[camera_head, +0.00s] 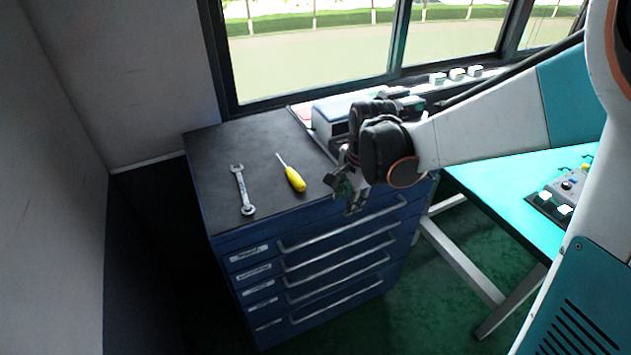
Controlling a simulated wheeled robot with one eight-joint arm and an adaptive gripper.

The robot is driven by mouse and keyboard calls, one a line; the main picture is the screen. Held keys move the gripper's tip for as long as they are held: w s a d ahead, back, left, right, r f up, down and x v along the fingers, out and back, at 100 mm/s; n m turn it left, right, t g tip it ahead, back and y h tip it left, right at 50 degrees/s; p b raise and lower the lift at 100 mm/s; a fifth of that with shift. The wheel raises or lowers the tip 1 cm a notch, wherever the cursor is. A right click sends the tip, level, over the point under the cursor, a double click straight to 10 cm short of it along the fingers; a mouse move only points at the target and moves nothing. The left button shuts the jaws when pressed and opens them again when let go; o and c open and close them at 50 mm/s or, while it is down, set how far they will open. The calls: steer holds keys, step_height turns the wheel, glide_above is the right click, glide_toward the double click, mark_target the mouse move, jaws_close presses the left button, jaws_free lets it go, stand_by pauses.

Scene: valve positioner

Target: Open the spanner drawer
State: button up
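A blue drawer cabinet (222,240) with a dark top stands in the middle. Its front has several stacked drawers, each with a small label at the left and a long metal bar handle. The top drawer (262,254) has a handle (340,225) along its upper part. All drawers look shut, and the labels are too small to read, so I cannot tell which is the spanner drawer. My gripper (345,193) hangs above the front edge of the cabinet, near the top drawer's handle. Its fingers look apart, with nothing visible between them.
A metal spanner (242,190) and a yellow-handled screwdriver (293,177) lie on the cabinet top. A grey-blue device (330,115) stands at the back, partly behind my arm. A turquoise table (500,195) with a control box (570,190) is on the right. Green floor lies before the cabinet.

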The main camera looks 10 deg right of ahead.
mark_target(338, 229)
steer(key=b+x, duration=0.5)
steer(key=x, duration=0.9)
steer(key=shift+w+a, duration=0.1)
jaws_close()
